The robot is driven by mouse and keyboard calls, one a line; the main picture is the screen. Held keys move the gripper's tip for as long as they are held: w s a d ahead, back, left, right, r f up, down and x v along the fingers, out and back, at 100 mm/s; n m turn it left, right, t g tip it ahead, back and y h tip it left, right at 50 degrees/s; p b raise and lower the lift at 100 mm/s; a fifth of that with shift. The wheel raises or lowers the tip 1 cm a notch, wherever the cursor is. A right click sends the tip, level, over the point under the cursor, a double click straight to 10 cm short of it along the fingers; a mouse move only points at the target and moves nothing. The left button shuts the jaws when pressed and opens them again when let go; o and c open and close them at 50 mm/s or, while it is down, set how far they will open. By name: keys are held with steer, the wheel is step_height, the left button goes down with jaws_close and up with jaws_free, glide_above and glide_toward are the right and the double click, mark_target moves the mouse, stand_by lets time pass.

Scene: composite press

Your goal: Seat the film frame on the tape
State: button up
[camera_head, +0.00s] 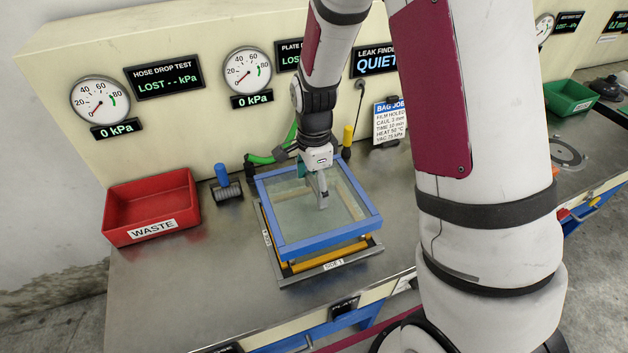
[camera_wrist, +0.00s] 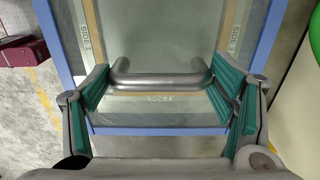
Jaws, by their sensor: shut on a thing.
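The film frame (camera_head: 330,241), a blue square rim with clear film, is over the plate on the bench in the head view. In the wrist view its blue rim (camera_wrist: 160,131) runs along the sides and bottom. My gripper (camera_head: 322,203) is shut on the frame's grey bar handle (camera_wrist: 160,80), with a green-padded finger at each end. Yellow-orange tape (camera_head: 328,257) shows below the frame's near edge, and tan strips (camera_wrist: 92,22) show through the film. The metal plate (camera_head: 335,265) carries side labels. The frame appears above the tape; the exact gap is hard to tell.
A red waste bin (camera_head: 152,208) stands left of the plate. A blue-topped roller (camera_head: 226,182) and a green hose (camera_head: 265,158) are near the frame's back left. A yellow-topped fitting (camera_head: 347,140) stands behind it. Bare bench (camera_head: 190,285) lies at front left.

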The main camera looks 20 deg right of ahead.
mark_target(314, 197)
steer(key=shift+f+b, duration=0.65)
steer(key=shift+f, duration=1.8)
steer(key=shift+f, duration=0.65)
steer(key=o, duration=2)
step_height(314, 197, up, 12)
steer(key=shift+r, duration=0.2)
steer(key=s+r+n+t, duration=0.2)
steer(key=s+r+n, duration=0.4)
steer(key=s+r+n+t, duration=0.1)
steer(key=s+r+n, duration=0.5)
steer(key=r, duration=0.1)
steer(key=s+r+n+t, duration=0.2)
steer(key=s+r+n, duration=0.4)
steer(key=r, duration=0.1)
steer(key=shift+s+t, duration=0.25)
steer(key=shift+t, duration=0.05)
